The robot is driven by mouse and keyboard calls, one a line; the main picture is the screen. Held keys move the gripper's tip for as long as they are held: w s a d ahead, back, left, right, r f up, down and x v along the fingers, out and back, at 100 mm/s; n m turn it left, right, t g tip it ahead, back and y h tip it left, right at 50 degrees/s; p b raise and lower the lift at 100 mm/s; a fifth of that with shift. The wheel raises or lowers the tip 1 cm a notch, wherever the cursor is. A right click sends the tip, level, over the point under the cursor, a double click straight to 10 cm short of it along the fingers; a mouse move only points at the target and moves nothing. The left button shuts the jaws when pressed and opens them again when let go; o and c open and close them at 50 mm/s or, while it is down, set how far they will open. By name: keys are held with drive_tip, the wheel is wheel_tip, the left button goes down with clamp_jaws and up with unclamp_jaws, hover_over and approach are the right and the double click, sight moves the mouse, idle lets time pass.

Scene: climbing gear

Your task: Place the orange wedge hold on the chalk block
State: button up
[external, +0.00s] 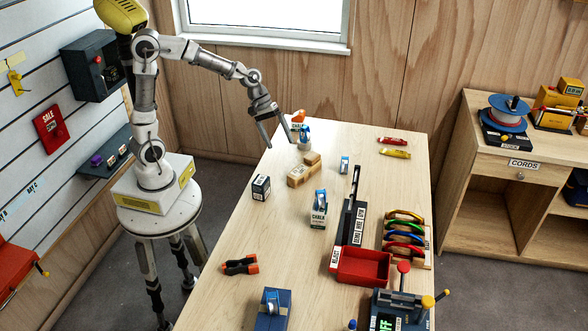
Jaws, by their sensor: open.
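A small orange wedge-shaped piece (298,116), which looks like the orange wedge hold, sits at the far left end of the table, partly hidden by things in front of it. My gripper (280,141) is open and empty over the far left table edge, to the left of and near the orange piece.
A blue-topped container (304,143) stands close right of the gripper. A dark labelled cube (261,187) is near the left edge. The left-middle tabletop is mostly clear.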

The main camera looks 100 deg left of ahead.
drive_tip(key=s+d+r+m+y, duration=0.1)
drive_tip(key=s+d+r+m, duration=0.1)
drive_tip(key=s+d+m, duration=0.5)
drive_tip(key=s+d+r+m+y, duration=0.1)
drive_tip(key=s+d+r+m, duration=0.2)
drive_tip(key=s+d+m, duration=0.4)
drive_tip(key=s+m, duration=0.2)
drive_tip(key=s, duration=0.4)
drive_tip(key=shift+s+d+m, duration=0.3)
